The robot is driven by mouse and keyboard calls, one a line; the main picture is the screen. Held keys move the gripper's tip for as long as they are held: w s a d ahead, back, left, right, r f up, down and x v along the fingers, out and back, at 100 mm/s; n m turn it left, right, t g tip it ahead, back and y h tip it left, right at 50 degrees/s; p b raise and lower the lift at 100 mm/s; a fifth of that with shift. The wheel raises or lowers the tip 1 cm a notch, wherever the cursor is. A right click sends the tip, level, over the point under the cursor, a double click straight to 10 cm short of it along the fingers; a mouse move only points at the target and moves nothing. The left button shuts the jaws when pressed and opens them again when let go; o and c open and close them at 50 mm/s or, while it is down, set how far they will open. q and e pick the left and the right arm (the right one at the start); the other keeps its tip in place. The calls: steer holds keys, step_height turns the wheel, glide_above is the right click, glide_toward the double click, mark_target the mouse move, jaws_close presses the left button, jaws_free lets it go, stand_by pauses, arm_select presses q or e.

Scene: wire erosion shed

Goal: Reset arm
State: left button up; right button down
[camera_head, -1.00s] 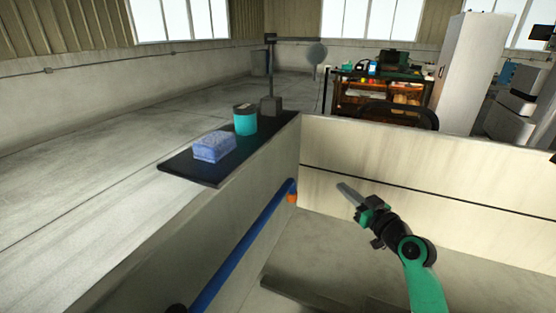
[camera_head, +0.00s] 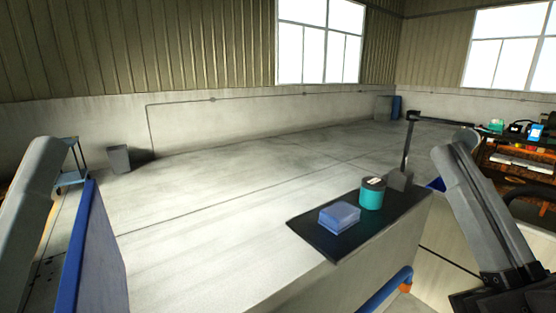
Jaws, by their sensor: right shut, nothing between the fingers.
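My right gripper (camera_head: 455,150) is large and close at the right side of the head view. Its long grey fingers point up and slightly left from a black body at the bottom edge. The fingers are together, with nothing between them.
A black mat (camera_head: 320,243) on the ledge bears a blue sponge (camera_head: 340,216), a teal tin (camera_head: 371,197) and a dark stand (camera_head: 406,150). A blue panel (camera_head: 85,250) stands at left, a grey bin (camera_head: 119,159) behind. The middle floor is open.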

steer(key=s+d+r+m+t+h, duration=0.2)
steer(key=s+m+h, duration=0.1)
steer(key=s, duration=0.2)
step_height(320, 180, up, 38)
steer(key=m+h+p, duration=0.1)
steer(key=p, duration=3.6)
steer(key=shift+w+d+f+m+p, duration=0.15)
steer(key=shift+w+d+m+p, duration=0.15)
steer(key=shift+d+p, duration=0.15)
